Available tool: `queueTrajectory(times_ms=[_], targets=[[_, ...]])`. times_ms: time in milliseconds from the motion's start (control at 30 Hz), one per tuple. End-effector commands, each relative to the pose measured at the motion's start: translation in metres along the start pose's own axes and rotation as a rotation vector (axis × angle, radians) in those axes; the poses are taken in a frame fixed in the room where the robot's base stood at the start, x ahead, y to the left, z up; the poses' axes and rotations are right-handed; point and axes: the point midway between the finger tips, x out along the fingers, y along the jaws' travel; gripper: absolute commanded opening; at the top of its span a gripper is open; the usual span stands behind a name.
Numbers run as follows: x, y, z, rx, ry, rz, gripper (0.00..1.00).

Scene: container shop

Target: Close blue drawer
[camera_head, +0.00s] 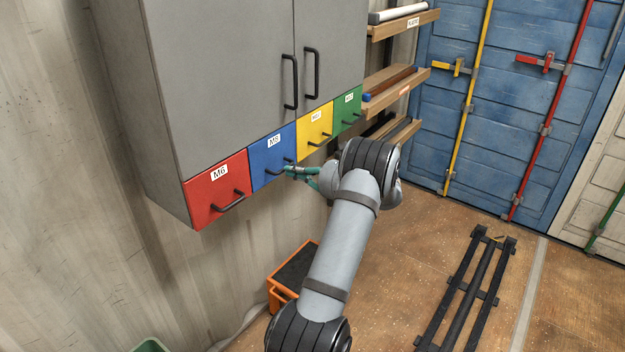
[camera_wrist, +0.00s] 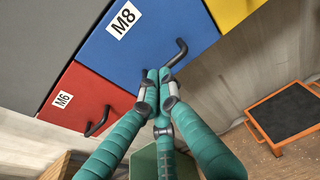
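The blue drawer (camera_head: 265,165), labelled M8, sits between the red and yellow drawers under the grey cabinet. Its front looks about level with its neighbours in the head view; a small gap cannot be ruled out. The blue front (camera_wrist: 150,50) also fills the upper middle of the wrist view, with a dark bar handle (camera_wrist: 181,50). My gripper (camera_head: 288,171) has teal fingers at this handle. In the wrist view, the fingertips of my gripper (camera_wrist: 158,74) are together over the handle's middle and hide part of it. Whether they clasp the bar or only touch it is unclear.
The red drawer (camera_head: 215,192) is at left; the yellow drawer (camera_head: 314,134) and green drawer (camera_head: 347,109) are at right. Wooden shelves (camera_head: 398,85) stand beyond. An orange-framed step (camera_head: 279,300) is on the floor below. A black rack (camera_head: 468,290) lies at right.

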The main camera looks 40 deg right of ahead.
Motion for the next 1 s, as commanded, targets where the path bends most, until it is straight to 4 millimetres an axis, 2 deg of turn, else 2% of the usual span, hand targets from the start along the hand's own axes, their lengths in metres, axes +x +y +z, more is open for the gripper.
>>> queueTrajectory(times_ms=[33,300,500,700,1000], targets=[[-0.012,-0.003,0.0,0.001,0.0,-0.009,0.0],[-0.075,-0.003,-0.004,0.0,0.0,-0.009,0.0],[-0.11,-0.002,-0.003,0.0,0.001,-0.008,0.0],[-0.125,-0.001,-0.002,0.001,0.002,-0.004,0.0],[-0.127,-0.001,-0.001,0.001,0.002,-0.004,0.0]])
